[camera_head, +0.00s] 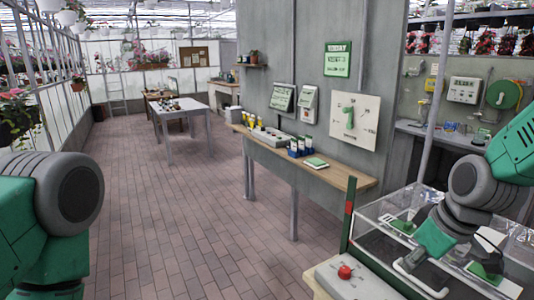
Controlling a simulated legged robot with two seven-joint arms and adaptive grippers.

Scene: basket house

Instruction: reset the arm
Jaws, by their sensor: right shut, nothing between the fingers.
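My right arm comes in from the right edge, green with grey joints. My right gripper (411,262) hangs low at the lower right, over or in front of a clear-walled case (375,229). Its fingers look shut with nothing held, though the clear panels and reflections make the tips hard to read. My left arm (40,225) fills the lower left corner with a green link and a round grey joint. My left gripper is outside the picture.
A grey box with a red button (345,272) stands left of the case. A wooden wall bench (345,182) holds small boxes and cards. A white table (182,114) stands farther back. The brick floor (190,215) between is clear. A green-red post (347,215) rises by the case.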

